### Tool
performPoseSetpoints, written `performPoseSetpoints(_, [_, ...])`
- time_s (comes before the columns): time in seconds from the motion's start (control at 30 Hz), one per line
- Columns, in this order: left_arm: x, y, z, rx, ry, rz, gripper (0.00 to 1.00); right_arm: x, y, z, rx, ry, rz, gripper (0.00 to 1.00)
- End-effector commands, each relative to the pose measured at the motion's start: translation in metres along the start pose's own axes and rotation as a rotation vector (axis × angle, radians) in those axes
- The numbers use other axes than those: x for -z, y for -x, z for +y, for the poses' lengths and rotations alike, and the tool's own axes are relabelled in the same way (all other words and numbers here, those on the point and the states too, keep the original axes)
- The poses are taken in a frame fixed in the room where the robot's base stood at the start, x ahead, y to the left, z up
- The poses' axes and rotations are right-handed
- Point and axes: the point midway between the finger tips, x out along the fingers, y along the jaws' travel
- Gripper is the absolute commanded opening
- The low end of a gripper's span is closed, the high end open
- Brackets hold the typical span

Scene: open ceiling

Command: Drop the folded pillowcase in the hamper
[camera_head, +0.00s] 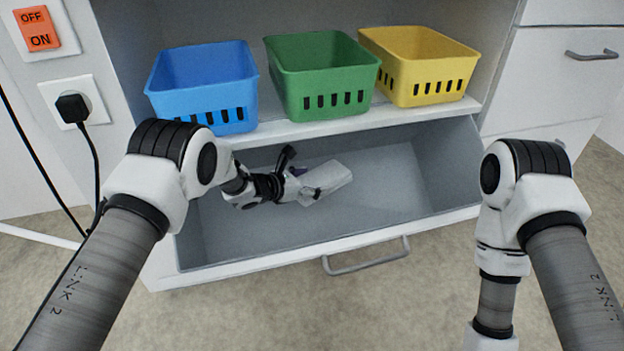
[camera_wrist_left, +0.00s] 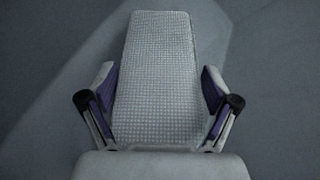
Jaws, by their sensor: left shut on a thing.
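The folded pillowcase (camera_head: 332,177) is a pale, finely checked flat bundle. It is inside the open grey pull-out compartment (camera_head: 270,239) under the shelf, which looks like the hamper. My left gripper (camera_head: 303,184) reaches down into this compartment and is shut on the pillowcase. In the left wrist view the pillowcase (camera_wrist_left: 156,65) lies lengthwise between the two purple-padded fingers of my left gripper (camera_wrist_left: 160,92), its far end pointing away. I cannot tell whether it touches the compartment floor. My right gripper is out of view, with its arm hanging at the right.
A blue basket (camera_head: 205,100), a green basket (camera_head: 322,95) and a yellow basket (camera_head: 420,85) stand on the shelf (camera_head: 330,126) just above the compartment. A handle (camera_head: 367,262) sticks out from its front. A plug (camera_head: 72,107) with a black cable is at the left.

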Motion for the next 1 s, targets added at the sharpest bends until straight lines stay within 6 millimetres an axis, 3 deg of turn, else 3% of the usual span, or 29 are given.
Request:
performPoseSetpoints(0.47, [0.010,-0.005,0.000,0.000,0.000,-0.001,0.50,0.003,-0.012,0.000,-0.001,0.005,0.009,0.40])
performPoseSetpoints(0.5, [0.011,-0.005,0.000,0.000,0.000,0.000,0.98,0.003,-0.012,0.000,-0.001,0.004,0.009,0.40])
performPoseSetpoints(0.87, [0.009,-0.004,0.000,0.000,0.000,0.000,1.00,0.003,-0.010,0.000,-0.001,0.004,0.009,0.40])
performPoseSetpoints(1.0, [-0.009,0.003,0.000,0.000,0.000,0.000,1.00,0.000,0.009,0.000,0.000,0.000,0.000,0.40])
